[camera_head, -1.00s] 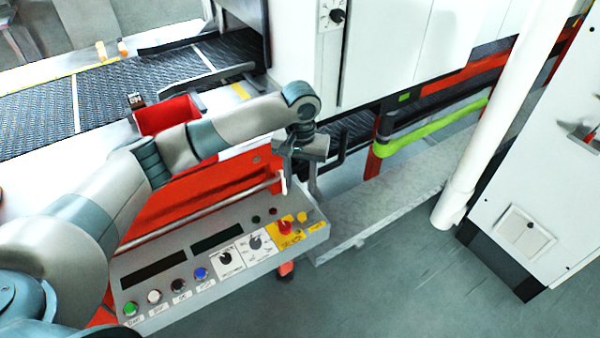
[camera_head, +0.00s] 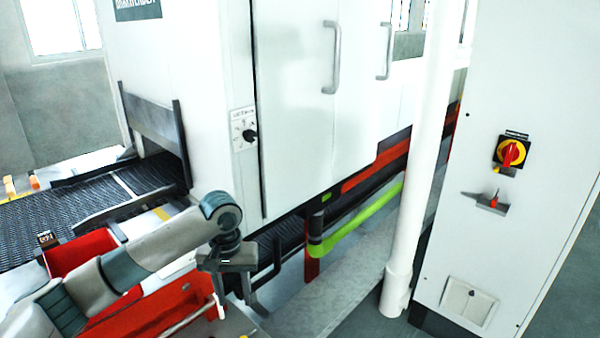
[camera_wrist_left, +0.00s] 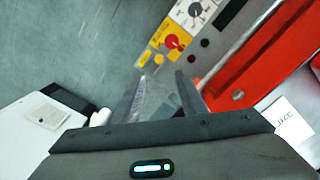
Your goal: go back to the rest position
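My left gripper (camera_head: 238,306) hangs at the end of my left arm in the lower left of the head view, in front of the red machine frame. Its fingers point down. In the left wrist view its two dark fingers (camera_wrist_left: 160,84) stand apart with nothing visible held between them. Beyond the fingers in that view is the control panel, with a red stop button (camera_wrist_left: 172,42) on a yellow plate and a rotary knob (camera_wrist_left: 195,9). In the head view the panel is nearly all below the picture edge. My right gripper is not in view.
The mesh belt (camera_head: 40,225) enters the white machine (camera_head: 295,110) at left. A red bin (camera_head: 80,250) sits beside it. A white post (camera_head: 415,170) and a white cabinet (camera_head: 490,240) with a red-yellow switch (camera_head: 511,152) stand at right. Grey floor (camera_head: 355,328) shows between.

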